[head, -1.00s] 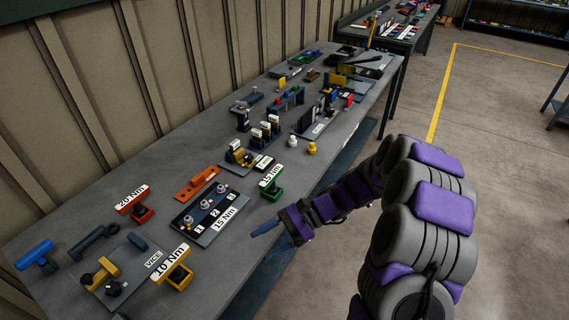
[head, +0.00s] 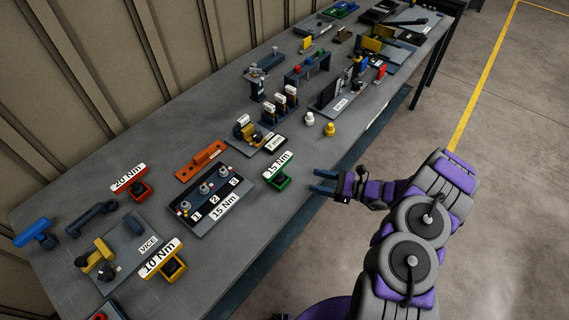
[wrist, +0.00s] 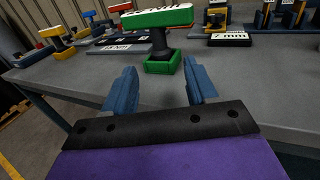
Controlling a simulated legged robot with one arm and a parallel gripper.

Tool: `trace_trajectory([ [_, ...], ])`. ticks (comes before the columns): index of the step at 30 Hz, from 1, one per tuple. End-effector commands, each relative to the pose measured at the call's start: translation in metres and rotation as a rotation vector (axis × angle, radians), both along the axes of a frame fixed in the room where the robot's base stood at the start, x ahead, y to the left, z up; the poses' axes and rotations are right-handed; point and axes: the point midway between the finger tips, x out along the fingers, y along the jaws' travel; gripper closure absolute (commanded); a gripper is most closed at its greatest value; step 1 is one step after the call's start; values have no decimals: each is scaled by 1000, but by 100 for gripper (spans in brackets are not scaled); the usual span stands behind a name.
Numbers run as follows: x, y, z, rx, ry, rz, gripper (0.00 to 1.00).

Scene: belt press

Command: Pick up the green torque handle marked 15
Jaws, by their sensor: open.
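The green torque handle marked 15 Nm (head: 278,173) stands upright near the front edge of the bench, with a white label on top, a dark stem and a green square base. It also shows in the wrist view (wrist: 160,60), straight ahead and beyond the fingers. My gripper (head: 322,181) is just to its right at the bench edge, apart from it. In the wrist view my gripper (wrist: 160,88) has its two blue fingers spread, with nothing between them.
The bench (head: 220,272) holds a plate with numbered studs marked 15 Nm (head: 212,199) left of the handle, a red 20 Nm handle (head: 133,182) and a yellow 10 Nm handle (head: 166,260). A 7 mm block (head: 274,144) is behind it. Bare bench lies in front.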

Motion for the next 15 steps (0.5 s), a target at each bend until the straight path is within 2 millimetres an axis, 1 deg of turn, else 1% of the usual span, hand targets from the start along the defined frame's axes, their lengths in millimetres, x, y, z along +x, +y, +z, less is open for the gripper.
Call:
trace_trajectory([
  [1,2,11,-1,1,1,6,43],
  [3,5,22,-1,5,1,7,43],
  [15,24,77,0,19,1,6,43],
])
